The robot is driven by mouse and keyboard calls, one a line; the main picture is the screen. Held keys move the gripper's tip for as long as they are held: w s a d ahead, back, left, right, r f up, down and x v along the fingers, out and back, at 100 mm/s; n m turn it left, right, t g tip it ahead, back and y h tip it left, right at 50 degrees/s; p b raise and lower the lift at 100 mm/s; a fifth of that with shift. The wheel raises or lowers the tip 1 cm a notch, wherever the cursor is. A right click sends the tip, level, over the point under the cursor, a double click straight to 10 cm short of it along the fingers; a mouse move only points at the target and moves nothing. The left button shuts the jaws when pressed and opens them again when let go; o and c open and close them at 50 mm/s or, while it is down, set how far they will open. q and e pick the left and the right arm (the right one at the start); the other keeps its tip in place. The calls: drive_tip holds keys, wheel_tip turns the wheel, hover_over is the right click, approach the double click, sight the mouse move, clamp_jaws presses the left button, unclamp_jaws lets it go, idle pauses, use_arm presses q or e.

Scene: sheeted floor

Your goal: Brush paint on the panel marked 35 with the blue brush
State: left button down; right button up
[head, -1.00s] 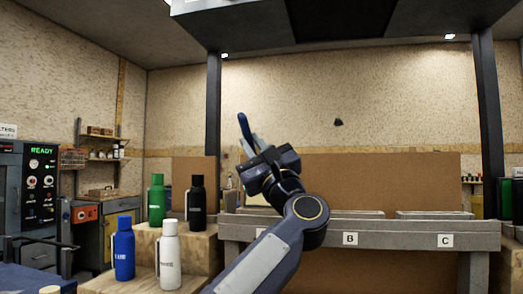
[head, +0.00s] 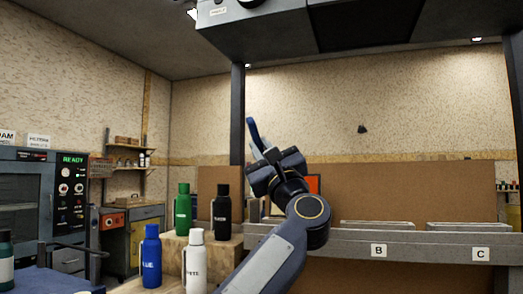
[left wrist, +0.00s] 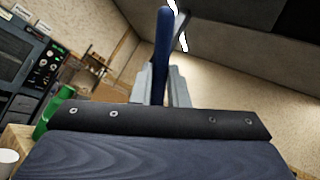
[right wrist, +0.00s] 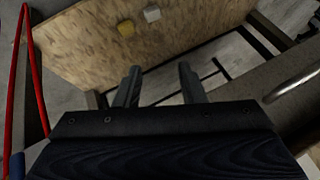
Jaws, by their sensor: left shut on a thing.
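My left gripper (head: 264,157) is shut on the blue brush (head: 252,129) and holds it up above the grey rack. The brush's blue handle (left wrist: 162,45) rises between the fingers in the left wrist view. My right gripper (right wrist: 158,82) is open and empty in the right wrist view. No panel marked 35 can be read. A small orange patch (head: 314,183) shows just right of my left gripper, partly hidden by it.
The grey rack (head: 430,247) has slots marked B and C. An oven-like machine (head: 25,195) reads READY. A wooden board (right wrist: 140,45) lies below my right gripper.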

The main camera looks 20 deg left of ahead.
use_arm(q)
drive_tip(key=d+p, duration=0.3)
drive_tip(key=d, duration=0.9)
drive_tip(key=shift+w, duration=0.35)
idle(0.4)
drive_tip(key=shift+s+f, duration=0.1)
drive_tip(key=shift+s+d+r+b, duration=0.1)
drive_tip(key=shift+s+r+b, duration=0.15)
drive_tip(key=shift+s+b, duration=0.9)
drive_tip(key=shift+s+d+r+b, duration=0.15)
drive_tip(key=shift+s+b, duration=0.3)
drive_tip(key=shift+s, duration=1.3)
drive_tip(key=shift+a, duration=0.1)
